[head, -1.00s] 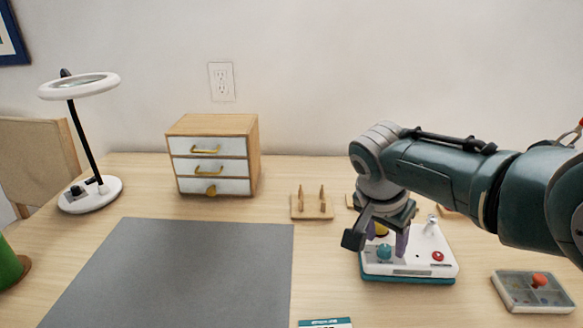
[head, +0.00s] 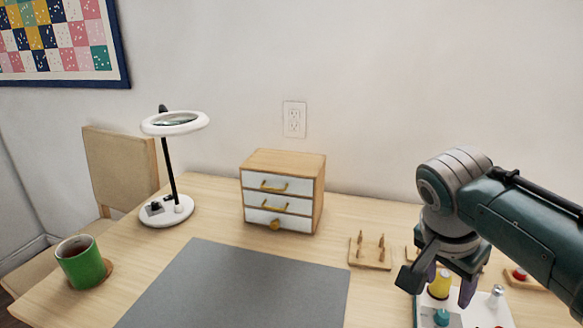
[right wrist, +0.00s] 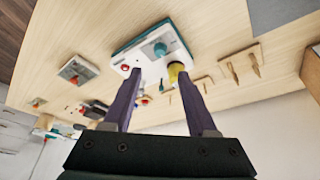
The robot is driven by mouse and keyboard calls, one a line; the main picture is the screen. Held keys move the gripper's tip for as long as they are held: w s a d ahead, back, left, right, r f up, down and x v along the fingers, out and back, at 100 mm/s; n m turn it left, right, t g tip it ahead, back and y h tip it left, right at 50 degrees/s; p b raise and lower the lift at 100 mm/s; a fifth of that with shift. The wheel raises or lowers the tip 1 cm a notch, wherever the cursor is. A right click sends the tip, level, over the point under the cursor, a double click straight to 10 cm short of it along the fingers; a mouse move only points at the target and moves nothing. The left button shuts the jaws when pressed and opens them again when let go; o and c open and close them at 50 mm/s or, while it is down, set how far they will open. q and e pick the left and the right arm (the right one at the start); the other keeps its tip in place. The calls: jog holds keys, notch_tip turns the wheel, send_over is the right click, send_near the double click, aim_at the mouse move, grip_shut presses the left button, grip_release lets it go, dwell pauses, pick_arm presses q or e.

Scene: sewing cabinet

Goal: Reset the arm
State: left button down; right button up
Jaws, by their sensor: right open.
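My right gripper (head: 449,284) is open above a white and teal machine (head: 482,314) at the lower right of the head view. A yellow spool (head: 440,284) on the machine shows between the purple fingers there. In the right wrist view the open fingers (right wrist: 160,76) point toward the machine (right wrist: 138,50), and the yellow spool (right wrist: 177,71) appears beside one fingertip. Nothing is seen gripped. A teal knob (head: 441,317) is on the machine, whose lower part is cut off in the head view. My left gripper is not in view.
A small drawer cabinet (head: 309,180) stands at the back with its drawers closed. A wooden peg stand (head: 370,262), a ring lamp (head: 175,125) and a green mug (head: 82,265) are on the table. The grey mat (head: 240,290) is bare.

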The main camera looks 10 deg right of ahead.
jog(key=s+a+r+n+t+y+p, duration=0.1)
jog(key=s+a+r+n+p, duration=0.15)
jog(key=s+a+n, duration=0.35)
jog(key=s+a+r+n+y+p, duration=0.1)
jog(key=s+a+r+n+y, duration=0.1)
jog(key=s+r+n, duration=0.45)
jog(key=s+a+r+n+t+y+p, duration=0.1)
jog(key=s+a+n+p, duration=0.2)
jog(key=s, duration=0.5)
notch_tip(320, 180, up, 39)
jog(key=p, duration=3.6)
jog(key=shift+s+a+n+p, duration=0.25)
jog(key=shift+a+n+p, duration=0.1)
jog(key=shift+a, duration=0.1)
